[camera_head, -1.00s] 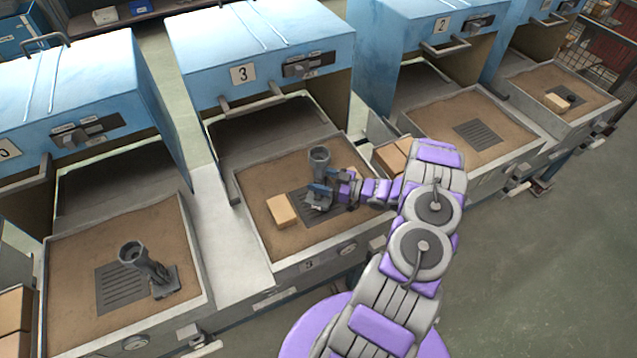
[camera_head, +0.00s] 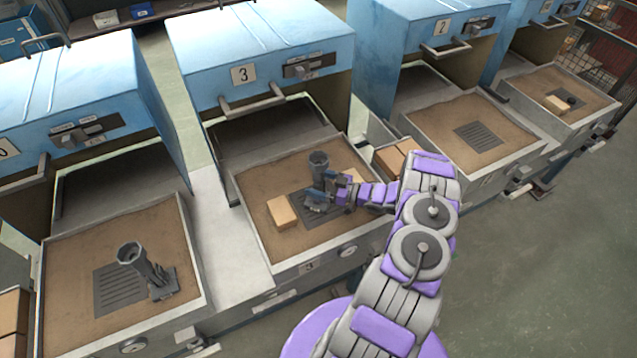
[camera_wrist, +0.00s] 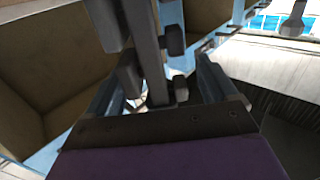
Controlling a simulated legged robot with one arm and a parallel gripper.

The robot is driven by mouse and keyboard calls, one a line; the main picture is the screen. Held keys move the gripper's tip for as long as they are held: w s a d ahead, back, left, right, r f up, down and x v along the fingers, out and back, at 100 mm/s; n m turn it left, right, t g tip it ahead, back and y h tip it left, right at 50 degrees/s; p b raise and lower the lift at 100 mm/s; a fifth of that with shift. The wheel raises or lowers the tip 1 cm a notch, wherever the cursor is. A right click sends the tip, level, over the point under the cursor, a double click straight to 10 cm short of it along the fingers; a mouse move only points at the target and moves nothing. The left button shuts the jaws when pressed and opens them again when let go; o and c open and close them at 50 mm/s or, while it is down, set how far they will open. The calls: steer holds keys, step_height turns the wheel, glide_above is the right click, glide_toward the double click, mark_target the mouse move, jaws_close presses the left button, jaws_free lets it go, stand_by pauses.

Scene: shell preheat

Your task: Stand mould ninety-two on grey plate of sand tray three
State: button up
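Mould ninety-two, taken to be the dark grey mould (camera_head: 318,163) with a round cup on top, is in sand tray three (camera_head: 262,253). It looks upright at the grey slotted plate (camera_head: 337,216); its foot is partly hidden by my gripper, so I cannot tell its exact contact. My gripper (camera_head: 318,198) is low over the plate, reaching in from the right. In the wrist view my gripper (camera_wrist: 165,88) has its fingers spread on either side of the mould's dark stem (camera_wrist: 148,45), with a gap showing at the right finger. No number is legible on the mould.
A tan brick (camera_head: 283,213) lies left of the plate, and another (camera_head: 353,179) lies behind my wrist. The blue hood (camera_head: 265,50) marked 3 rises behind the tray. Tray two's plate (camera_head: 478,135) is bare.

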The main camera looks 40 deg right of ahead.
mark_target(325, 184)
steer(key=shift+o, duration=0.3)
steer(key=shift+d, duration=0.1)
steer(key=shift+s+d, duration=0.1)
steer(key=shift+s, duration=0.05)
steer(key=shift+p+v, duration=0.55)
steer(key=shift+v, duration=3)
